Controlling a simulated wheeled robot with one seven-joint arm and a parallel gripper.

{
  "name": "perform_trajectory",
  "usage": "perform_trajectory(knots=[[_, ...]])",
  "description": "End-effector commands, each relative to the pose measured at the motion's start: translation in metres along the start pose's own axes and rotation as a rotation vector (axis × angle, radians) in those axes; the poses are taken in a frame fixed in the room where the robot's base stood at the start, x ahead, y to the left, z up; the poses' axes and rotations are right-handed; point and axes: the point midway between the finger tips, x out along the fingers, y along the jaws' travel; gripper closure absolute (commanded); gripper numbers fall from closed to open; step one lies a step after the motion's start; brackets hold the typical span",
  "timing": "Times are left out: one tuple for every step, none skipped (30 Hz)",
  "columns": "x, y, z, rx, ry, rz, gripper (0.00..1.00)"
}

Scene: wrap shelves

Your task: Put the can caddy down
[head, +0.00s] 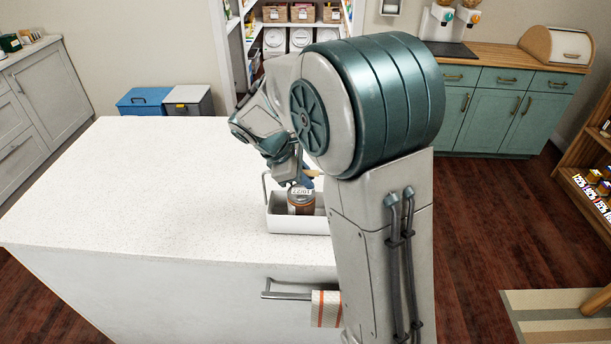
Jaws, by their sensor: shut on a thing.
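The can caddy (282,226) is a white open tray with a thin metal handle, near the front right of the white counter. A brown can with a pale label (300,207) stands in it. My gripper (303,182) is directly above the can, shut on the caddy's handle, whose left upright shows beside the fingers. My arm hides the caddy's right end. The caddy is at the counter top, but I cannot tell whether its base touches it.
The white counter (130,190) is clear to the left of and behind the caddy. Its front edge is close to the caddy. A towel (325,309) hangs on a rail below. Blue and grey bins (145,101) stand beyond the far edge.

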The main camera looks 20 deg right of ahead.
Motion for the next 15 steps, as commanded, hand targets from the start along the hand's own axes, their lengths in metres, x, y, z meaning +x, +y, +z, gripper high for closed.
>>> perform_trajectory(knots=[[0.0009, 0.0002, -0.0005, 0.001, 0.0, 0.002, 1.0], [0.0019, -0.0001, -0.001, 0.001, 0.0, 0.001, 1.0], [0.0024, -0.0006, -0.0012, 0.0, 0.0, 0.0, 0.81], [0.0021, -0.0005, -0.001, 0.0, 0.0, 0.0, 0.72], [0.002, -0.0005, -0.0009, 0.0, 0.0, 0.0, 0.65], [0.002, -0.0005, -0.0009, 0.0, 0.0, 0.0, 0.65], [0.002, -0.0005, -0.0009, 0.0, 0.0, 0.0, 0.65], [0.002, -0.0005, -0.0009, 0.0, 0.0, 0.0, 0.65], [0.002, -0.0005, -0.0008, 0.0, 0.0, 0.0, 0.65], [0.002, -0.0005, -0.0008, 0.0, 0.0, 0.0, 0.65], [0.002, -0.0005, -0.0008, 0.0, 0.0, 0.0, 0.65], [0.0019, -0.0004, -0.0007, 0.0, 0.0, 0.0, 0.65], [0.0016, -0.0003, -0.0006, 0.0, 0.0, 0.0, 0.65], [0.0008, -0.0001, -0.0002, 0.0, 0.0, 0.0, 0.65], [-0.0009, 0.0005, 0.0007, 0.0, 0.0, 0.0, 0.65]])
